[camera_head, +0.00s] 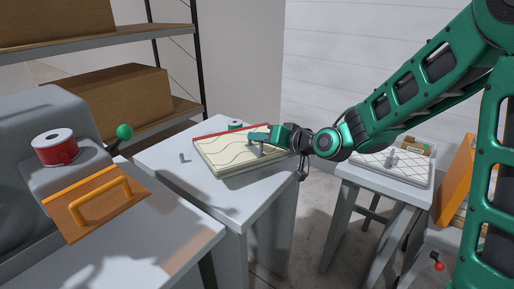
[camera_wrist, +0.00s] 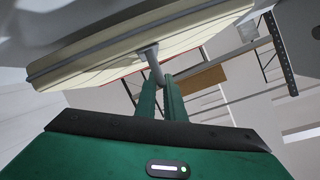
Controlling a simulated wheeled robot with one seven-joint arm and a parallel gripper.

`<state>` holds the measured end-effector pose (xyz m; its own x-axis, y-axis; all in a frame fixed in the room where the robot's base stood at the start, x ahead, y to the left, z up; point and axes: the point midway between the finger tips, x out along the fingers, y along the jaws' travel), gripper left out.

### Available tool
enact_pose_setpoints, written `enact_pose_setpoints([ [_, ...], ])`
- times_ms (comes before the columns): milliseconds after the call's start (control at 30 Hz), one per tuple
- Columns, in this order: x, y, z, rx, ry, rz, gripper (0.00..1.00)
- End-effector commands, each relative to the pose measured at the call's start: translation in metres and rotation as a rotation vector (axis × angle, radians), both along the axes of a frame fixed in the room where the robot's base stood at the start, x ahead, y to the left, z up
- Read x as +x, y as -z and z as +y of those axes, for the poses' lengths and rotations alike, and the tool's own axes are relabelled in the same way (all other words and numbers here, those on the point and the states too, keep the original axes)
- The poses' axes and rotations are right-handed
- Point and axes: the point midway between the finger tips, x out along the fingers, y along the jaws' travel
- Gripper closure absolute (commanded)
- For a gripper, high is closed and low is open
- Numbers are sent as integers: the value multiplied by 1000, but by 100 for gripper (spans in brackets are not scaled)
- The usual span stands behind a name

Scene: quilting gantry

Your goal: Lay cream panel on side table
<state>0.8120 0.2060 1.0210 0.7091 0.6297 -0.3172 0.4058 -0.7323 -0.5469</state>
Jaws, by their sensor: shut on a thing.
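The cream panel (camera_head: 225,155) has wavy dark lines on its face and a grey handle. It lies roughly level over the grey-white table (camera_head: 165,152) in the middle of the head view. I cannot tell whether it touches the tabletop. A red edge shows along its far side. My gripper (camera_head: 258,142) comes from the right and is shut on the handle. In the wrist view the cream panel (camera_wrist: 150,38) spans the top, and my gripper's fingers (camera_wrist: 160,84) close on its grey handle. The fingers hide part of the handle.
A grey machine with an orange handled plate (camera_head: 97,203) is at left. Another table at right holds a white quilted panel (camera_head: 398,167).

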Motion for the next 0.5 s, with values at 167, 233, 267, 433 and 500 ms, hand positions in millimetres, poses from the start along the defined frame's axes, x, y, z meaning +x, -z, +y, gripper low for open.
enact_pose_setpoints([
  [167, 0, 26, 0, -1, 0, 5, 100],
  [233, 0, 30, 0, 0, 0, 3, 100],
  [267, 0, 31, 0, 0, -1, 2, 100],
  [433, 0, 30, 0, 0, -1, 1, 100],
  [500, -1, 31, 0, -1, 0, 2, 74],
])
